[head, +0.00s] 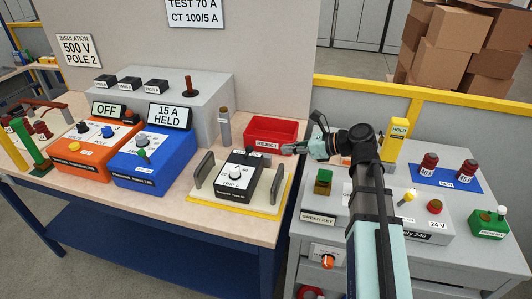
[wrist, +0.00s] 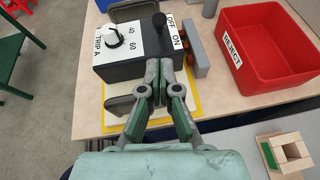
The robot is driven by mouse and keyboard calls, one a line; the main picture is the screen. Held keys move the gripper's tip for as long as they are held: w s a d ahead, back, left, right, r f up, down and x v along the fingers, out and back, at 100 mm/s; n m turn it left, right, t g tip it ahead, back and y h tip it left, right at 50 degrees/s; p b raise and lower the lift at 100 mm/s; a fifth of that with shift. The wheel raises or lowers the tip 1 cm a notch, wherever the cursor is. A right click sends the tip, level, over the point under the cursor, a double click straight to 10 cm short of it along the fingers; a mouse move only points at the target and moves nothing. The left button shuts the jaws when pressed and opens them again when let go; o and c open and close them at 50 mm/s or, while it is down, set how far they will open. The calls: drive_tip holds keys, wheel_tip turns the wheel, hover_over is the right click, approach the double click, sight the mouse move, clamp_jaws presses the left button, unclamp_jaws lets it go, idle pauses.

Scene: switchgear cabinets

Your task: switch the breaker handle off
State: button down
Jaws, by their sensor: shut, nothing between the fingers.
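The breaker (head: 240,178) is a black box with a white face, a TRIP A dial and a small black handle (head: 249,152). It stands on a yellow-edged pale base between two grey upright plates. In the wrist view the breaker (wrist: 118,70) shows its handle as a round black knob (wrist: 159,20) beside the OFF/ON label (wrist: 175,33), nearer the word OFF in the picture. I cannot tell its exact setting. My gripper (head: 287,150) is to the right of the breaker, apart from the handle. In the wrist view its fingertips (wrist: 160,68) are together and empty, overlapping the breaker's edge.
A red REJECT bin (wrist: 240,15) stands right of the breaker, close to my gripper. A blue tester (head: 150,165) and an orange tester (head: 82,152) stand left. A grey side bench (head: 410,265) with blocks and terminals is at the right.

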drive_tip(key=p, duration=0.2)
approach(248, 153)
drive_tip(key=w+a+f, duration=0.3)
drive_tip(key=a, duration=0.1)
drive_tip(key=shift+s, duration=0.1)
idle(0.5)
drive_tip(key=shift+a+r+h+p, duration=0.15)
drive_tip(key=shift+r+h+p, duration=0.1)
drive_tip(key=shift+h+p, duration=0.4)
